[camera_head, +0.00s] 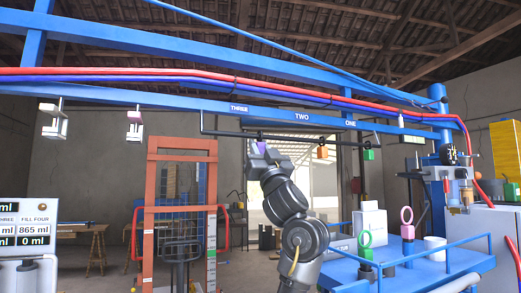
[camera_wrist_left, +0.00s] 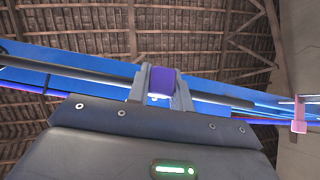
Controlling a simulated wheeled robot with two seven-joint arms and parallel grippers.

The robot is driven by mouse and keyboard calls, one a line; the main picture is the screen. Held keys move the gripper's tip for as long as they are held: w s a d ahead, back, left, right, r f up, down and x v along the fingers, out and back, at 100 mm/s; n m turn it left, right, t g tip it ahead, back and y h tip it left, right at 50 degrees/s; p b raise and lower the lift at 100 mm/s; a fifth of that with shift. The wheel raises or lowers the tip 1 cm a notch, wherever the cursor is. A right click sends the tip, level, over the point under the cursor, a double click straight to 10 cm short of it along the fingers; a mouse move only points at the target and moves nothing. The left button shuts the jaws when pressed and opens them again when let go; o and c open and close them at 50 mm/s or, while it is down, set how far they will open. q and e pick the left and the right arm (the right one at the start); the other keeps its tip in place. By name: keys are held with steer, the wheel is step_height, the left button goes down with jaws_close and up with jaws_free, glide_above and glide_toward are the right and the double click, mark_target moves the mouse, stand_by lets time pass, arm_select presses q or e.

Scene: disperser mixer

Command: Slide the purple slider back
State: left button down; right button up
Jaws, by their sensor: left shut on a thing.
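The purple slider (camera_head: 261,146) hangs on a dark rail under the blue beam, below and between the labels THREE and TWO. My left gripper (camera_head: 256,150) reaches up to it from below and partly hides it. In the left wrist view the purple slider (camera_wrist_left: 162,82) sits between the two fingers of my left gripper (camera_wrist_left: 161,88), which are shut on it. The dark rail runs past both sides of the fingers. My right gripper is in neither view.
An orange slider (camera_head: 322,152) and a green slider (camera_head: 369,154) hang farther right on the rails. Pale clamp-like parts (camera_head: 134,130) hang at the left. A blue-railed platform (camera_head: 410,262) with ring-handled parts stands at the lower right. An orange frame (camera_head: 181,145) stands behind, left of my arm.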

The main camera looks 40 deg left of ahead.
arm_select(q)
steer(key=shift+w+d, duration=0.2)
steer(key=shift+w, duration=0.25)
steer(key=shift+r, duration=0.1)
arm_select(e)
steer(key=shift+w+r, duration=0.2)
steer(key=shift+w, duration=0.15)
arm_select(q)
steer(key=c, duration=1.6)
jaws_free()
steer(key=o, duration=0.4)
steer(key=shift+w+d, duration=0.15)
steer(key=shift+w, duration=0.1)
steer(key=shift+c, duration=0.2)
steer(key=shift+s, duration=0.15)
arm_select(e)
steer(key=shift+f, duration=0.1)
